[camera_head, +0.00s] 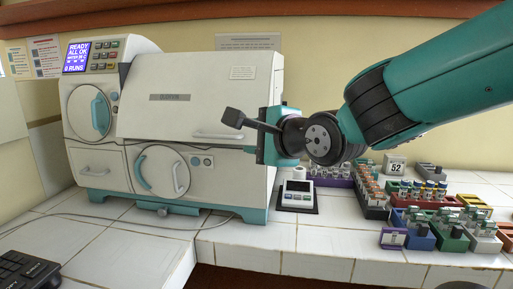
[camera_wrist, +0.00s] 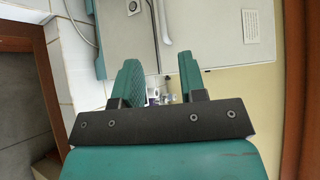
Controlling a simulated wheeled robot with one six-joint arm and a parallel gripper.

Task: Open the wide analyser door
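The analyser (camera_head: 100,150) is a white machine with teal trim at the left of the head view. Its wide door (camera_head: 180,95) is the broad upper front panel and looks shut. The door's pale bar handle (camera_head: 218,135) is near its lower right. In the wrist view the handle (camera_wrist: 163,22) stands beyond the fingertips, roughly in line with the gap, with the door panel (camera_wrist: 205,35) behind it. My gripper (camera_head: 262,135) is just right of the handle in the head view. In the wrist view my gripper (camera_wrist: 160,62) is open and empty, apart from the handle.
A small scale-like device (camera_head: 298,196) sits on the tiled counter (camera_head: 240,228) below my gripper. Racks of vials and coloured blocks (camera_head: 435,230) fill the right side. A keyboard (camera_head: 28,272) is at lower left. A thin cable crosses the analyser's front and the counter.

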